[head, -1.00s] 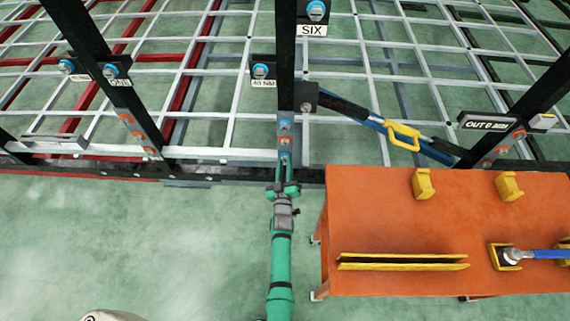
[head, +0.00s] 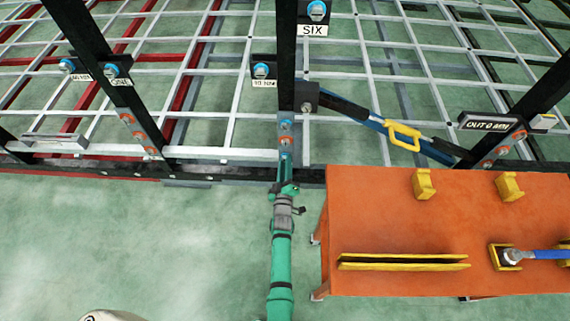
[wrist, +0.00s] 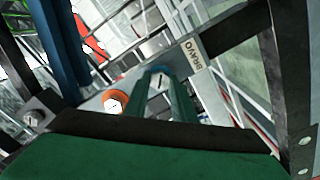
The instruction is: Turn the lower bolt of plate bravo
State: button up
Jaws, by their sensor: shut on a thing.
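Plate bravo (head: 286,133) is a narrow grey plate low on the middle black post. It carries a blue bolt at its top and an orange-ringed bolt (head: 286,141) below. In the wrist view the plate (wrist: 133,92) runs diagonally past the BRAVO label (wrist: 194,52), with the orange-ringed bolt (wrist: 113,102) to the left. My gripper (head: 285,160) reaches the plate's lower end. In the wrist view its green fingers (wrist: 162,84) are shut around the blue lower bolt (wrist: 160,77). Only the bolt's face shows between the fingertips.
An orange table (head: 400,220) with yellow holders stands close to the right of my arm. A blue-handled tool (head: 540,254) lies in one holder. A diagonal strut with a yellow handle (head: 403,136) crosses right of the post. The floor to the left is clear.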

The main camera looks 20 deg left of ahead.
jog(key=shift+r, duration=0.15)
jog(key=o, duration=1.1)
jog(key=shift+w, duration=0.1)
jog(key=shift+c, duration=0.2)
jog(key=shift+a, duration=0.1)
jog(key=v, duration=1)
jog(key=shift+s, duration=0.3)
